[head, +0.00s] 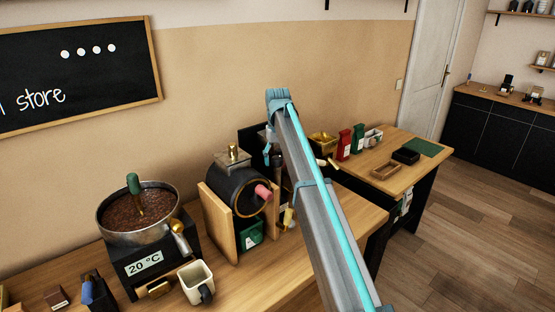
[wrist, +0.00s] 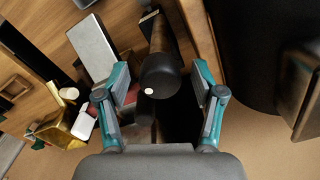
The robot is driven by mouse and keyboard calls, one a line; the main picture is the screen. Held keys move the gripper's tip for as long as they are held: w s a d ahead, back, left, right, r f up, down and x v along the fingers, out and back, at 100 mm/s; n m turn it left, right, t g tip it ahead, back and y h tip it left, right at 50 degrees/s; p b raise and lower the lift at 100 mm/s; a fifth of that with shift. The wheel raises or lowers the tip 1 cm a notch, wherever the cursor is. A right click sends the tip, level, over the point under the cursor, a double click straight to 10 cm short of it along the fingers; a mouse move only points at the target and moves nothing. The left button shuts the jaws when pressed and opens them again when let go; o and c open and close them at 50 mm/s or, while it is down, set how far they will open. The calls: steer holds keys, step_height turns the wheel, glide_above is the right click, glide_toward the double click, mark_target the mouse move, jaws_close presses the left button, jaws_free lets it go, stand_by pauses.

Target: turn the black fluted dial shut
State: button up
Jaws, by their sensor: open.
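In the wrist view, a dark round knob (wrist: 161,76) with a small white dot on its face sits between my fingers. It looks like the black dial, but I cannot make out its fluting. My gripper (wrist: 160,66) is open, one teal finger on each side of the knob, with visible gaps and no clear contact. In the head view, my gripper (head: 268,154) is partly hidden by my own arm, in front of a black machine (head: 252,138). The dial is hidden there.
A black drum (head: 232,191) with a pink knob (head: 263,191) stands left of my arm. A bean hopper (head: 107,229) and a white mug (head: 194,280) are further left. Several packets and a red bag (head: 344,144) stand on the right table.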

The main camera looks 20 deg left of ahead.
mark_target(278, 158)
step_height(278, 158, up, 12)
stand_by(0.6)
steer(key=s+d+f+m, duration=0.1)
steer(key=s+d+f, duration=0.2)
steer(key=d+f, duration=0.85)
steer(key=s+d+f+m, duration=0.2)
steer(key=s+d+f, duration=0.1)
steer(key=d+f, duration=0.85)
steer(key=s+d+f+m, duration=0.1)
steer(key=s+d+f, duration=0.2)
steer(key=d+f, duration=0.85)
steer(key=s+d+f+m, duration=0.2)
steer(key=s+d+f, duration=0.65)
steer(key=s, duration=0.35)
steer(key=s+d+f+m, duration=0.1)
steer(key=s+d+f, duration=0.7)
steer(key=s+f, duration=0.3)
steer(key=s+f+g, duration=0.2)
steer(key=s+f, duration=0.4)
steer(key=s, duration=0.3)
steer(key=s+f+g+b, duration=0.1)
steer(key=s+f+g, duration=0.1)
steer(key=s+f, duration=0.4)
steer(key=s+f+g, duration=0.2)
steer(key=s+f, duration=0.4)
steer(key=s, duration=0.8)
steer(key=shift+a+f+g+b, duration=0.25)
steer(key=shift+f+g+b, duration=0.1)
steer(key=shift+f+g, duration=0.05)
